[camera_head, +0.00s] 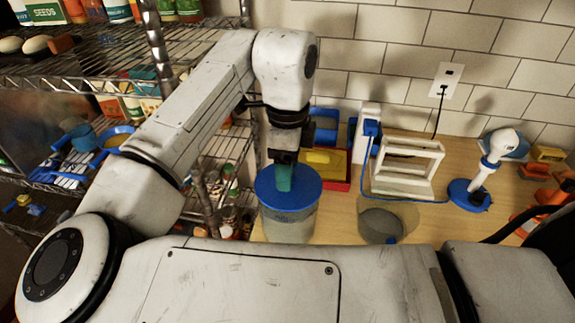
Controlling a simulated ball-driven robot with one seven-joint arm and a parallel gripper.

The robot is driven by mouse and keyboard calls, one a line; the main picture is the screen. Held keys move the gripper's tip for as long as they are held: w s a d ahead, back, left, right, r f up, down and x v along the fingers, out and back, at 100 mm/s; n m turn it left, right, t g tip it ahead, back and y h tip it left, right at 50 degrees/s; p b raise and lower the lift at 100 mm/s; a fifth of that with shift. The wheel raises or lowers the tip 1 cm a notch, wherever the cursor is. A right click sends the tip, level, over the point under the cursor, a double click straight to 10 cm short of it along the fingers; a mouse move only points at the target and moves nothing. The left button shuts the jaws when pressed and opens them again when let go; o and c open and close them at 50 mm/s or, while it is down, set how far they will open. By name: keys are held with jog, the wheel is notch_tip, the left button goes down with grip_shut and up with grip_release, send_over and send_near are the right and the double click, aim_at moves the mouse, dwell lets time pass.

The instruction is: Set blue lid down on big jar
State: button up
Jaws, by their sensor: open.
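The round blue lid (289,198) lies flat over the top of a large clear jar (289,229), seemingly level on its rim. The jar stands on the wooden counter. My gripper (284,184) points straight down right at the lid's top, near its middle. A teal part shows below the dark gripper body; I cannot tell whether it is a finger or a knob on the lid. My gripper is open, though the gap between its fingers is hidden. The far jar wall and the exact fit of lid on rim are hidden.
A second clear container (402,222), without a lid, stands to the right. Behind are a red tray (331,184), a white frame (409,160) and a lamp-like white device (488,172) on a blue base. A wire shelf (110,60) with bottles is at left.

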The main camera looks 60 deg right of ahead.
notch_tip(320, 180, up, 11)
jog(key=shift+f, duration=0.15)
dwell(0.4)
